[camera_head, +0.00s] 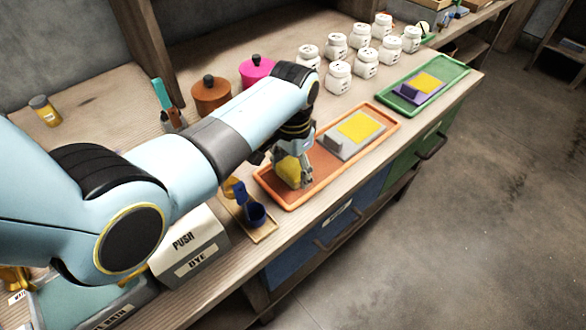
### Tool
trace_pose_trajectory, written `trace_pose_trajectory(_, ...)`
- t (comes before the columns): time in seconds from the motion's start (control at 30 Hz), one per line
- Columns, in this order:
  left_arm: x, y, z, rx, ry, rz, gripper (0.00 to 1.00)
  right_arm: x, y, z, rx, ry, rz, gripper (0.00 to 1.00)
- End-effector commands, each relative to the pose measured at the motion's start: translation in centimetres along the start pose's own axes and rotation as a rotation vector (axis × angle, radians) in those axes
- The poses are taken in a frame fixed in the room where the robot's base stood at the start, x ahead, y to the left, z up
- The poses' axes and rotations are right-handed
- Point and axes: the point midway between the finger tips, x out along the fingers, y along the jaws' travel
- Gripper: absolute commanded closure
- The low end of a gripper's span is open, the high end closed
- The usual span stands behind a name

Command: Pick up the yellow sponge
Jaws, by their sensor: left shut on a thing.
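My left gripper (293,172) points down over the left end of an orange tray (268,187). It is shut on the yellow sponge (288,170), which shows between and beside its fingers. Part of the sponge is hidden by the fingers. Whether the sponge touches the tray I cannot tell. My right gripper is not in view.
A grey block with a yellow top (359,126) lies in the orange tray's right part. A green tray (456,75) is further right. White jars (338,77) and lidded pots (210,94) stand behind.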

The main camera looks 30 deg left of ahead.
Motion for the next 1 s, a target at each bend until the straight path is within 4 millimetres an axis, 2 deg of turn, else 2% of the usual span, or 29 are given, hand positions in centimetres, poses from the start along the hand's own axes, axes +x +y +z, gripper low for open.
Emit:
trace_pose_trajectory(0.17, -1.6, 0.0, -0.1, 0.0, 0.003, 0.0, 0.63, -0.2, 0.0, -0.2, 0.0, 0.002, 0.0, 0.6)
trace_pose_trajectory(0.3, -4.2, 0.0, -0.1, 0.0, 0.005, -0.001, 0.63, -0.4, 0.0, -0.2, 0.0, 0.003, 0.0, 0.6)
trace_pose_trajectory(0.7, -8.8, 3.0, -8.2, 0.002, 0.003, 0.001, 0.63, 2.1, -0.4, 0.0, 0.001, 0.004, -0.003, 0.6)
trace_pose_trajectory(0.83, -9.9, 3.6, -9.8, 0.001, 0.002, 0.001, 0.63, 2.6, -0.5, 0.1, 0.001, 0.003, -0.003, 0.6)
trace_pose_trajectory(1.0, -10.7, 4.0, -10.8, 0.0, -0.001, 0.0, 0.63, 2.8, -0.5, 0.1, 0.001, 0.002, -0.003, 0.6)
